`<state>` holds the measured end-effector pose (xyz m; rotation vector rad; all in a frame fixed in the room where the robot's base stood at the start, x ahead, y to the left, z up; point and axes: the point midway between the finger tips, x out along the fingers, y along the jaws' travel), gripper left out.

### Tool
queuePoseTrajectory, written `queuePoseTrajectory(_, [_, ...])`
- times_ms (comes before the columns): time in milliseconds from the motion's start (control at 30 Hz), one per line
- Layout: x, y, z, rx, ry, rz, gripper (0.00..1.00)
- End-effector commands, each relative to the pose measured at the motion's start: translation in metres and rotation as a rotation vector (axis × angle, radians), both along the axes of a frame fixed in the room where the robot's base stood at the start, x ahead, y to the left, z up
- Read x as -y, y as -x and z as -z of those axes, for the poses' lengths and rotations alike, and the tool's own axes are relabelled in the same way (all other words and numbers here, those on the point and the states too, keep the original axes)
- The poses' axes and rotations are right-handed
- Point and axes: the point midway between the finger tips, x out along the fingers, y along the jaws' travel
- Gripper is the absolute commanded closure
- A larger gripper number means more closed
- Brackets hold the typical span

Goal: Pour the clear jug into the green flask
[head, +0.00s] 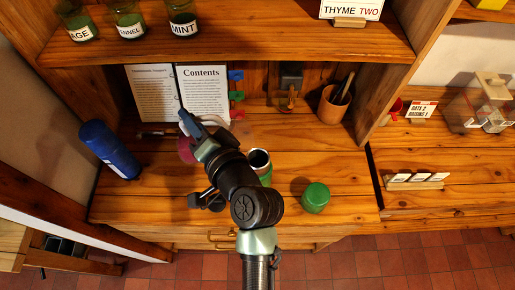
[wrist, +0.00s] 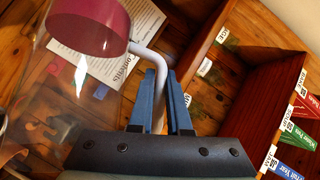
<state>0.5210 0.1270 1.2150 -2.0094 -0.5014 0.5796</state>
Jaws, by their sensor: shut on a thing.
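The clear jug holds pinkish-red liquid, seen behind my arm in the head view (head: 186,150). In the wrist view the see-through jug (wrist: 60,95) fills the left side, with a pale curved handle. My gripper (head: 188,122) is shut on that handle; its blue fingers (wrist: 160,100) stand on both sides of it. The jug's exact tilt is hard to tell. The green flask (head: 265,179) stands on the bench right of my gripper, its mouth open and facing up. My arm hides part of its body. A green cap (head: 315,198) sits to its right.
A blue bottle (head: 108,148) stands at the left. An open book (head: 203,92) leans at the back. A wooden cup with pens (head: 334,104) stands at the back right. A shelf with labelled jars (head: 183,18) overhangs the bench. Bench around the green cap is clear.

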Motion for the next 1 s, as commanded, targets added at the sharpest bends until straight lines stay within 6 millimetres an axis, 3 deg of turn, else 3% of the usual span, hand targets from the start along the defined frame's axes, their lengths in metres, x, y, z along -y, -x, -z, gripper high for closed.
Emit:
queuePoseTrajectory(667, [-0.025, -0.005, 0.025, -0.054, 0.339, 0.0, 1.0])
queuePoseTrajectory(1000, [-0.041, -0.008, 0.07, -0.089, 0.542, -0.002, 1.0])
